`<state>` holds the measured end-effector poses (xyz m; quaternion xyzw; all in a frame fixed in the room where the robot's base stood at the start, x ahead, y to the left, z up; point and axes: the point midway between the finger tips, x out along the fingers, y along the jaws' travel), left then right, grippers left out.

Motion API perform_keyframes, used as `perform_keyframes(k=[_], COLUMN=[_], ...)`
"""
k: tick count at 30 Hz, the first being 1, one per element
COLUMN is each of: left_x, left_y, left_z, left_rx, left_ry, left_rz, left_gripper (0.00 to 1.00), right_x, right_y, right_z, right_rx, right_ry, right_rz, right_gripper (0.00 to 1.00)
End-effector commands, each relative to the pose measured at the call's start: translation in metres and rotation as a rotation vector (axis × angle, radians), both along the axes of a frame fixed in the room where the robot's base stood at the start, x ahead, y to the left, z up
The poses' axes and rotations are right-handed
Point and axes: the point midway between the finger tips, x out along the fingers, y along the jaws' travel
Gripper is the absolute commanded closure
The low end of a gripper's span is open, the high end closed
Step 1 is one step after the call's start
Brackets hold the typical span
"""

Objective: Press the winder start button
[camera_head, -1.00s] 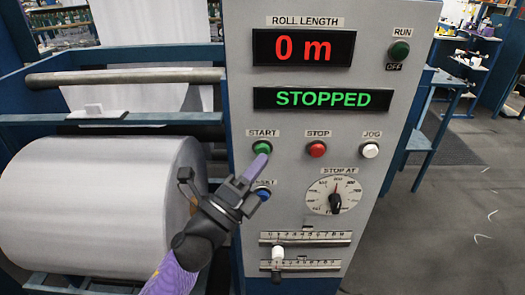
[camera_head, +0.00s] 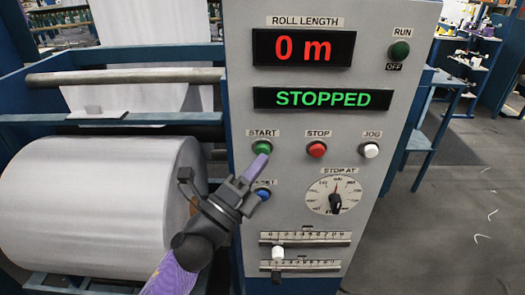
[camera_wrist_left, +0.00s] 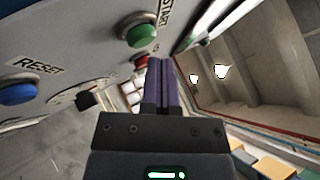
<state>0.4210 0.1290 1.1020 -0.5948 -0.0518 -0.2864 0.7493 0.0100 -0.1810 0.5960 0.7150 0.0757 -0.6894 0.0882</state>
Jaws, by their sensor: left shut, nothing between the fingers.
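The green START button (camera_head: 263,147) sits on the grey control panel (camera_head: 240,215), left of the red STOP button (camera_head: 317,150). My left gripper (camera_head: 258,165) is shut and empty, its purple fingertips just below the START button in the head view. In the left wrist view the green START button (camera_wrist_left: 139,33) stands out from the panel, up and left of the shut fingers (camera_wrist_left: 160,65), and a gap seems to show between them. My right gripper is not in view.
A white JOG button (camera_head: 370,150), a STOP AT dial (camera_head: 335,197) and a blue RESET button (camera_head: 263,193), partly beside my gripper, are close by. Two sliders (camera_head: 278,252) sit below. A large white roll (camera_head: 95,205) is at the left. Open floor lies to the right.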

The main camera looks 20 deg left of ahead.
Motion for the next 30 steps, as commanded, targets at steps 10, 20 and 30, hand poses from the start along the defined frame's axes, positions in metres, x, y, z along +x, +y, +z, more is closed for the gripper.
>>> perform_keyframes(k=[10, 20, 30], left_x=[0.008, 0.009, 0.012], left_y=[0.002, 0.002, 0.003], left_z=[0.000, 0.000, 0.000], left_rx=[0.000, 0.000, 0.000], left_ry=[0.000, 0.000, 0.000], left_rz=[0.000, 0.000, 0.000], left_gripper=[1.00, 1.00, 1.00], right_x=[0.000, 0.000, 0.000], right_y=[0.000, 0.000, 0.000], right_z=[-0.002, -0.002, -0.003], right_rx=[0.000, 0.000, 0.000], right_ry=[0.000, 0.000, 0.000], right_rz=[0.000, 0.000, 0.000], right_gripper=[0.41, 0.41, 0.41])
